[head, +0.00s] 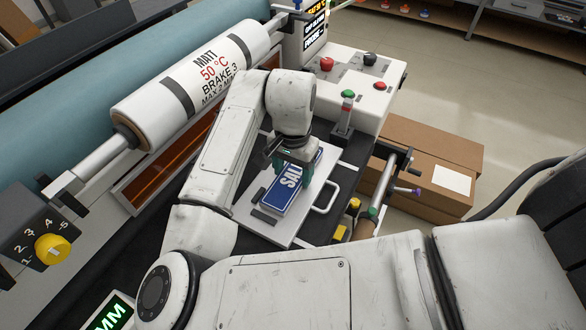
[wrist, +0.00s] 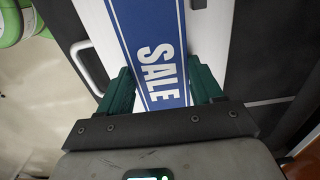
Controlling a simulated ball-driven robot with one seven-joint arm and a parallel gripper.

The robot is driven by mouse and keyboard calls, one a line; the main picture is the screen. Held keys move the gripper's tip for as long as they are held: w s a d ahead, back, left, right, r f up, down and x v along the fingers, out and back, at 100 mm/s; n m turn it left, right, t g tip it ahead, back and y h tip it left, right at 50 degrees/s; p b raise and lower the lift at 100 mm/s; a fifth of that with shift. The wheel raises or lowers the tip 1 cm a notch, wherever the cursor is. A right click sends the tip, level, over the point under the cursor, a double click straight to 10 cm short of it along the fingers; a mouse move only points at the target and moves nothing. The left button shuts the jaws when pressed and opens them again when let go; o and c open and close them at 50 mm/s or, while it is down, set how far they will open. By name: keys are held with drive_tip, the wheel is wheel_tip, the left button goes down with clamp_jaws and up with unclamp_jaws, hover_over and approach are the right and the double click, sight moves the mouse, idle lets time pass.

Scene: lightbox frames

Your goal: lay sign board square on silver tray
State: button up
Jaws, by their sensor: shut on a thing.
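The sign board (head: 278,200) is a blue strip with a white border and the word SALE. My gripper (head: 294,174) is shut on it across its width, with green fingers at both long edges. In the wrist view, my gripper (wrist: 162,88) holds the board (wrist: 146,22), which runs away from the fingers. The silver tray (head: 245,207) lies under the board, with a loop handle on its right side; it also shows in the wrist view (wrist: 207,42). The board looks roughly in line with the tray. I cannot tell whether it touches the tray. My gripper hides its far part.
A large printed roller (head: 190,82) runs along the back left. A control box (head: 352,85) with coloured buttons stands behind the tray. Cardboard boxes (head: 425,160) are at the right. Dark strips (head: 265,217) lie on the tray beside the board's near end.

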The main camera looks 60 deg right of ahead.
sight(293, 175)
drive_tip(key=shift+f, duration=0.15)
drive_tip(key=o, duration=1.1)
wheel_tip(293, 175, up, 12)
drive_tip(key=shift+r, duration=0.2)
